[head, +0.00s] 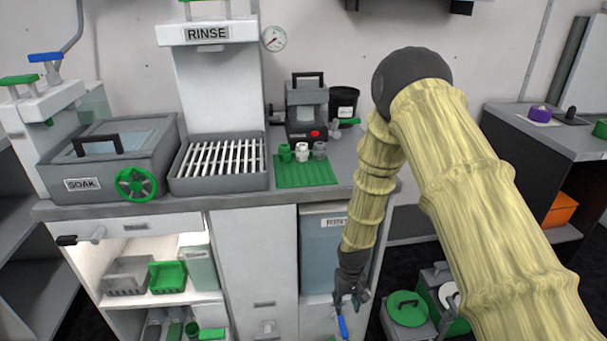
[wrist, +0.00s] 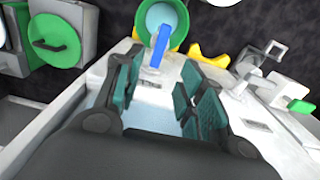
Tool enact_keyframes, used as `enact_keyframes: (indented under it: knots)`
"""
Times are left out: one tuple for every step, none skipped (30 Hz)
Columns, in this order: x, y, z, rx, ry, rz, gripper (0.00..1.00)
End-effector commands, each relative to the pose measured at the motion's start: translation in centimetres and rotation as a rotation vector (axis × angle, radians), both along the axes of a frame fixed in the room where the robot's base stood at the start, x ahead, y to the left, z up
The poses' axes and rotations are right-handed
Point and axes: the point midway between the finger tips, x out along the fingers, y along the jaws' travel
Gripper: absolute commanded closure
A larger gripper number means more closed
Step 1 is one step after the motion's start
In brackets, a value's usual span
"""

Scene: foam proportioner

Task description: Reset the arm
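My arm, covered in a pale yellow ribbed sleeve, reaches down over the right part of the counter in the head view. My gripper (head: 351,296) hangs low in front of the cabinet, below the counter edge. In the wrist view my gripper (wrist: 158,92) has its two green-padded fingers apart, with an open gap between them. A blue handle (wrist: 160,46) shows beyond the fingertips, in front of a green-rimmed round opening (wrist: 178,22). The blue handle (head: 342,326) also shows just below my gripper in the head view. I see nothing clamped between the fingers.
The counter holds a SOAK basin (head: 75,165), a RINSE rack (head: 200,183) and a green mat (head: 305,175) with small fittings. Green-lidded containers (head: 407,308) stand low on the right. A dark shelf unit (head: 545,165) is at far right.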

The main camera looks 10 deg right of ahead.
Motion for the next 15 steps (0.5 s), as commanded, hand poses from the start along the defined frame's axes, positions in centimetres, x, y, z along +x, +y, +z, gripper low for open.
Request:
enact_keyframes:
  knots:
    - [-0.6,-0.1,-0.4,0.002,0.004,-0.001,0.61]
    - [-1.2,-0.1,-0.8,0.003,0.006,-0.002,0.61]
    - [-2.1,-0.1,-1.4,0.006,0.007,-0.004,0.61]
    - [-3.1,-0.2,-2.0,0.008,0.01,-0.006,0.61]
    - [-4.1,-0.3,-2.7,0.011,0.011,-0.009,0.61]
    - [-5.9,-0.4,-3.6,0.015,0.013,-0.013,0.61]
    - [-7.3,-0.5,-4.3,0.018,0.015,-0.017,0.61]
    - [-8.9,-0.6,-5.0,0.021,0.015,-0.021,0.61]
    - [-11.0,-0.8,-6.0,0.025,0.015,-0.027,0.61]
    - [-12.7,-0.9,-6.5,0.027,0.015,-0.031,0.61]
    - [-14.4,-1.0,-7.1,0.029,0.015,-0.035,0.61]
    - [-16.6,-1.2,-7.7,0.031,0.015,-0.04,0.61]
    - [-18.2,-1.3,-8.0,0.031,0.016,-0.044,0.61]
    - [-19.8,-1.4,-8.3,0.032,0.015,-0.049,0.61]
    - [-21.6,-1.6,-8.6,0.031,0.013,-0.055,0.61]
